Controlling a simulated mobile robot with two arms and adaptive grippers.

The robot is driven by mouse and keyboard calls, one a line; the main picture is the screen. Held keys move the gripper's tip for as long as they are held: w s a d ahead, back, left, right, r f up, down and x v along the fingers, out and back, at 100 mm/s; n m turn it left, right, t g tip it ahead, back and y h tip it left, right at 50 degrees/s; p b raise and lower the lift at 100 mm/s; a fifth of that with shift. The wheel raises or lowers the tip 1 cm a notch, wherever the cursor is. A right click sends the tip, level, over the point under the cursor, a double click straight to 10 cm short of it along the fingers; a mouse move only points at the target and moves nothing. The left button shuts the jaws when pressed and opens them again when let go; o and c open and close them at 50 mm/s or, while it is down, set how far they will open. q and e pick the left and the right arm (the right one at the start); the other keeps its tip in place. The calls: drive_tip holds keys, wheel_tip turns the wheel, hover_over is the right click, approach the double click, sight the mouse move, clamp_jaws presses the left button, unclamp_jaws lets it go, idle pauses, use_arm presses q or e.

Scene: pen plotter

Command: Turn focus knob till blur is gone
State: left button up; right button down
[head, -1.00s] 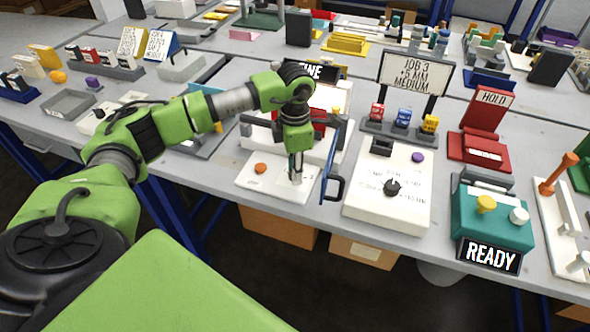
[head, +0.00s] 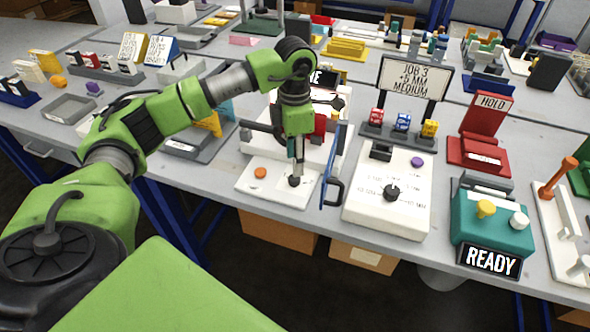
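A small dark knob (head: 294,181) sits on a low white panel (head: 270,190) that also carries an orange button (head: 260,173). My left gripper (head: 299,160) points down just above this knob, its fingers close together and narrow in view. I cannot tell whether they are shut. No object shows between them. A second, larger black knob (head: 391,193) with a marked scale stands on a white box (head: 386,218) to the right. My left arm partly hides the white machine (head: 257,140) behind the low panel. My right gripper is out of view.
A sign (head: 415,80) reads "JOB 3 +5 MM MEDIUM". Further right are a red "HOLD" stand (head: 484,120) and a teal box (head: 490,226) above a "READY" plate (head: 488,260).

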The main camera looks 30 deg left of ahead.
use_arm(q)
wheel_tip(320, 180, up, 6)
drive_tip(key=shift+f, duration=0.1)
drive_tip(key=shift+s, duration=0.1)
idle(0.6)
